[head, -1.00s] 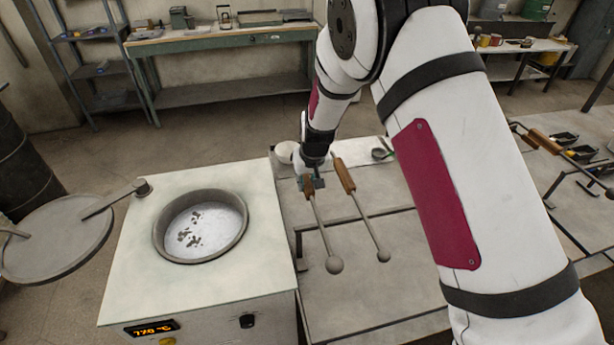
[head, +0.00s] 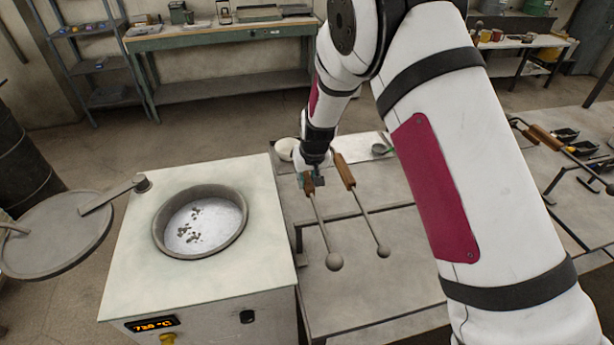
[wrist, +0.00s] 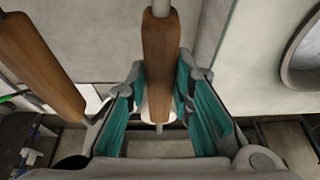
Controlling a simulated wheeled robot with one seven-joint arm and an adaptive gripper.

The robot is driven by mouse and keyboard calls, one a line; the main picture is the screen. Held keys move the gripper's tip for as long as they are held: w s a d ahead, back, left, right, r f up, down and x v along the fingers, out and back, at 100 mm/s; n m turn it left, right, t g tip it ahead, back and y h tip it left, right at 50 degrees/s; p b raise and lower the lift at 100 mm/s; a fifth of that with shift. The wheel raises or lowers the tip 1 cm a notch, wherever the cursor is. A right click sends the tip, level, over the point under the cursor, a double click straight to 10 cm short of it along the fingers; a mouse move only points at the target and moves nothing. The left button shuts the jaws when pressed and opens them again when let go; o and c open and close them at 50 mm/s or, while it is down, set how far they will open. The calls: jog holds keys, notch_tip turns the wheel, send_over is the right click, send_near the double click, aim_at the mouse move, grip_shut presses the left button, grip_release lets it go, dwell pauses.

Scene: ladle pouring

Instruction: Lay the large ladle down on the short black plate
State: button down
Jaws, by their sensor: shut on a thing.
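The large ladle (head: 320,219) has a brown wooden handle, a thin grey rod and a round grey end. It is the left of two ladles beside the furnace. My gripper (head: 312,181) is shut on its wooden handle, which lies between the teal fingers in the wrist view (wrist: 160,65). Its round end (head: 334,262) points towards the near side, over the grey table. I cannot tell whether it touches the table's rails. I cannot clearly pick out the short black plate; a dark bracket (head: 299,240) shows at the table's left edge.
A second, slightly smaller ladle (head: 366,216) lies close on the right. The furnace (head: 260,260) with its open pot (head: 160,235) stands on the left. A white bowl (head: 285,149) is behind my gripper. The right table holds several tools (head: 548,138).

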jog(key=shift+w, duration=0.1)
jog(key=c, duration=1.3)
grip_release()
jog(key=shift+w+a+r+p+v, duration=0.15)
jog(key=shift+w+p+v, duration=0.2)
jog(key=shift+v, duration=2.75)
jog(key=shift+w+a+r+p+v, duration=0.2)
jog(key=shift+w+v, duration=0.15)
jog(key=shift+v, duration=2.75)
jog(key=shift+w+a+r+p+v, duration=0.1)
jog(key=shift+w+p+v, duration=0.2)
jog(key=shift+v, duration=2.8)
jog(key=shift+d, duration=0.1)
